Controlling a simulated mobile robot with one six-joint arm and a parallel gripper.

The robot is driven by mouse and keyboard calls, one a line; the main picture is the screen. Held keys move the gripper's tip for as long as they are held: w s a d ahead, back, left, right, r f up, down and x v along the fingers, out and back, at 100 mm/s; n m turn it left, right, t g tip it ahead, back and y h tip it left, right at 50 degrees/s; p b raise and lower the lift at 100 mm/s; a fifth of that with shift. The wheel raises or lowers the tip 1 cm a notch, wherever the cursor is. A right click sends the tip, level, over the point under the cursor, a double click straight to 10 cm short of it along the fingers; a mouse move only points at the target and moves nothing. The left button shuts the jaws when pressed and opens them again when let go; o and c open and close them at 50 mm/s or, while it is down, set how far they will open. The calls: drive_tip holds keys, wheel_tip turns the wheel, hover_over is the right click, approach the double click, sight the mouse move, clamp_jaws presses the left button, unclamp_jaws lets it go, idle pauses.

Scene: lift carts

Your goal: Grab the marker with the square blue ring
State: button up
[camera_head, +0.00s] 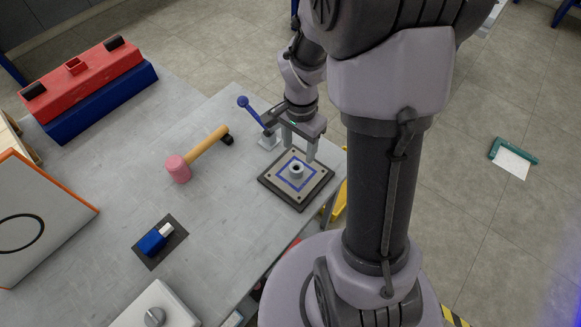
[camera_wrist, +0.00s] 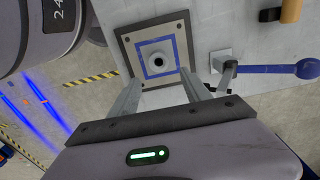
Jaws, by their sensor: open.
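The marker is a square beige plate with a dark edge, a blue square ring (camera_head: 286,184) and a pale round post (camera_head: 296,174) with a dark hole at its centre. It lies on the grey table near its right edge. In the wrist view the blue ring (camera_wrist: 137,62) and post (camera_wrist: 155,56) show whole, just past my fingertips. My gripper (camera_head: 299,150) points down at the far side of the plate. It is open, and nothing sits between its fingers (camera_wrist: 160,82). The post stands clear of both fingers. I cannot tell the exact fingertip height above the plate.
A blue-knobbed lever (camera_head: 256,112) stands close to my gripper; it also shows in the wrist view (camera_wrist: 262,69). A pink-headed mallet (camera_head: 179,169), a blue block (camera_head: 151,241) on a dark pad and a red toolbox (camera_head: 92,72) are further left.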

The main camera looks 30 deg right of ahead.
sight(296, 167)
wheel_tip(296, 167, down, 4)
drive_tip(key=shift+a+b, duration=0.1)
drive_tip(key=shift+b, duration=0.45)
drive_tip(key=f+b, duration=0.2)
drive_tip(key=f, duration=0.1)
drive_tip(key=f+b, duration=0.1)
drive_tip(key=f, duration=0.1)
drive_tip(key=shift+s+a, duration=0.2)
drive_tip(key=shift+a, duration=0.15)
drive_tip(key=shift+r, duration=0.15)
drive_tip(key=shift+c, duration=0.5)
clamp_jaws()
